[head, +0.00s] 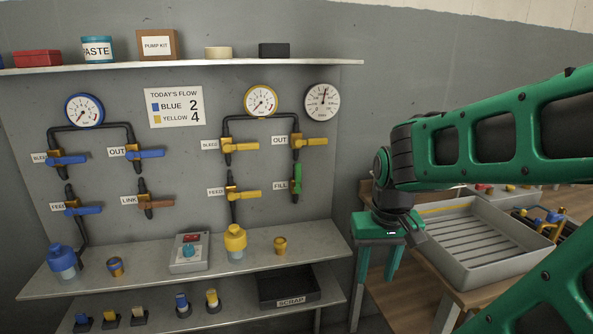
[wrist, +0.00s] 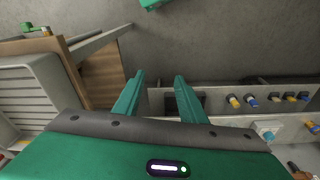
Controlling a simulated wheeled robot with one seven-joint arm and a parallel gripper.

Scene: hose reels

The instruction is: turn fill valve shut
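The fill valve (head: 298,178) is on the grey wall panel at the right, beside its FILL label (head: 281,185). Its green handle stands upright, in line with the dark pipe. My gripper (head: 374,295) points downward to the right of the panel and lower than the valve, well apart from it. In the wrist view my gripper (wrist: 159,79) has its two green fingers spread with nothing between them.
The yellow-handled OUT valve (head: 310,142) is just above the fill valve, and the FEED valve (head: 238,192) is left of it. A lower shelf (head: 130,268) juts out below, holding bottles and a control box (head: 190,252). A grey tray (head: 480,275) sits on a wooden bench at right.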

